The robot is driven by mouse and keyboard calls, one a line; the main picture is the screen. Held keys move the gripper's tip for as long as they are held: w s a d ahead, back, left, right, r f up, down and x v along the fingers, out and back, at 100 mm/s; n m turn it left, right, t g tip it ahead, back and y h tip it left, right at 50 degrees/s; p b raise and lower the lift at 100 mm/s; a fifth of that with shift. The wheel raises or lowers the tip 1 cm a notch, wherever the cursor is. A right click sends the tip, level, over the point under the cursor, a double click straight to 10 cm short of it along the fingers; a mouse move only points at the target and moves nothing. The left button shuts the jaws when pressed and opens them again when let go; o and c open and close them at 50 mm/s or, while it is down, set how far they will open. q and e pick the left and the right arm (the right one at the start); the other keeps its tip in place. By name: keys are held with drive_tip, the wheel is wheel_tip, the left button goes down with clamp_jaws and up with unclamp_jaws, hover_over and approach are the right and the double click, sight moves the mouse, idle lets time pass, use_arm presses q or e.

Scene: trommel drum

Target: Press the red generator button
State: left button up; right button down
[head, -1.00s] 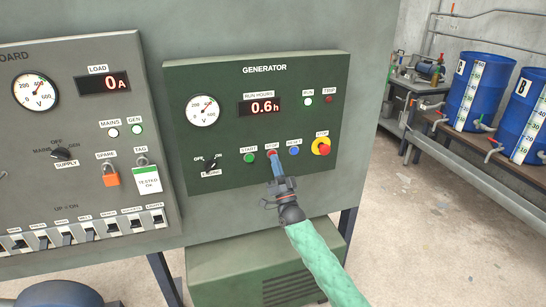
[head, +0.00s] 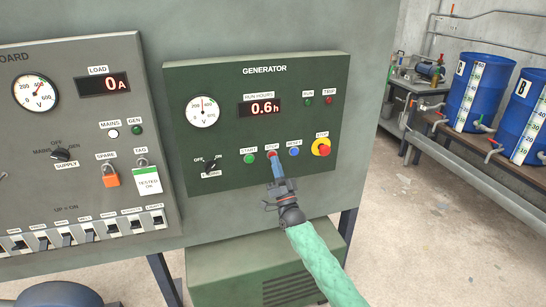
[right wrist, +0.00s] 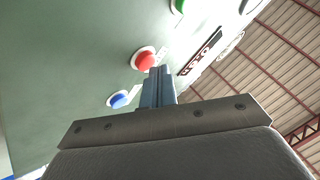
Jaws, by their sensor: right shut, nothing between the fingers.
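The red button (head: 272,154) sits on the green generator panel (head: 225,130) between the green start button (head: 249,158) and the blue reset button (head: 293,151). My right gripper (head: 276,172) is shut and empty, its blue fingertips just below the red button and partly over it in the head view. In the right wrist view the red button (right wrist: 145,61) stands out beside the closed fingertips (right wrist: 160,72); I cannot tell whether they touch. My left gripper is not in view.
A red and yellow emergency stop (head: 321,147) is right of the reset button, and a rotary switch (head: 210,165) is to the left. The grey switchboard (head: 85,205) stands left. Blue drums (head: 477,90) are at the far right.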

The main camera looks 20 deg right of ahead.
drive_tip(key=s+p, duration=0.1)
drive_tip(key=s, duration=0.5)
drive_tip(key=shift+d+p, duration=0.1)
drive_tip(key=shift+p, duration=0.2)
idle(0.5)
drive_tip(key=shift+w, duration=0.1)
idle(0.4)
